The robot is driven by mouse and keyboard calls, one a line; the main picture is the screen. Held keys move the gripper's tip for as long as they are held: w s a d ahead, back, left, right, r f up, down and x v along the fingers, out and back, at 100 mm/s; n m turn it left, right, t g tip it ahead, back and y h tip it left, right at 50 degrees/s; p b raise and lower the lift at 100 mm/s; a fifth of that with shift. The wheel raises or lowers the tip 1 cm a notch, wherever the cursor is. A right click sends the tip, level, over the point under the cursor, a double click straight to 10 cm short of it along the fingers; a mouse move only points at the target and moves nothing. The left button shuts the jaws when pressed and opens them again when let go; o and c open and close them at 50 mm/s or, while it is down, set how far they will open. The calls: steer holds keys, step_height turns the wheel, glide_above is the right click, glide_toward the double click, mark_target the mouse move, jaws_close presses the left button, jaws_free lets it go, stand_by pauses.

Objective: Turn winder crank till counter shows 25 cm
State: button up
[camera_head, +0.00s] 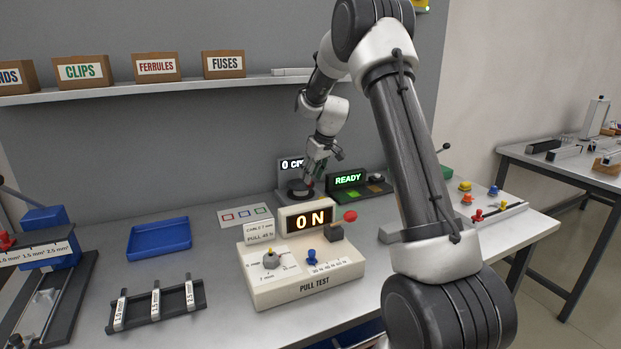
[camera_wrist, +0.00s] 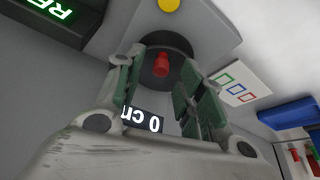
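The winder (camera_head: 296,197) stands at the back of the bench, with a counter (camera_head: 292,164) that reads 0 cm. The counter also shows upside down in the wrist view (camera_wrist: 142,120). The winder has a dark round wheel (camera_wrist: 155,82) with a red crank knob (camera_wrist: 162,64) standing up from it. My gripper (camera_head: 318,168) is above the winder and partly hides it in the head view. In the wrist view my gripper (camera_wrist: 160,78) is open, its green-padded fingers apart on either side of the view of the knob. I cannot tell that either finger touches the knob.
A READY display box (camera_head: 348,180) stands just right of the winder. The pull tester (camera_head: 305,265), reading 0 N, is in front. A card with coloured squares (camera_head: 243,215) and a blue tray (camera_head: 160,237) lie to the left. A shelf (camera_head: 120,91) runs along the wall behind.

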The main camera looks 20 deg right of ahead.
mark_target(295, 186)
steer(key=shift+x, duration=1)
jaws_close()
steer(key=shift+a, duration=0.15)
steer(key=m, duration=0.1)
steer(key=m+h, duration=0.1)
steer(key=a+m, duration=0.1)
steer(key=m, duration=0.1)
steer(key=shift+s+a+h, duration=0.15)
steer(key=shift+s+h, duration=0.15)
steer(key=m, duration=0.1)
steer(key=a+m+h, duration=0.1)
steer(key=m, duration=0.2)
steer(key=shift+a+h, duration=0.3)
steer(key=m, duration=0.2)
steer(key=a+m+g+h, duration=0.1)
steer(key=m, duration=0.1)
steer(key=w+m, duration=0.1)
steer(key=shift+a+m+h, duration=0.35)
steer(key=shift+m+h, duration=0.05)
steer(key=m, duration=0.1)
steer(key=m+g, duration=0.1)
steer(key=w+m, duration=0.1)
steer(key=shift+a+m+g+h, duration=0.3)
steer(key=shift+a, duration=0.1)
steer(key=shift+w+a+m+g, duration=0.1)
steer(key=shift+w+m+g, duration=0.2)
steer(key=shift+m, duration=0.6)
steer(key=shift+w+a+m+g, duration=0.2)
steer(key=shift+m+g, duration=0.1)
steer(key=shift+m, duration=0.6)
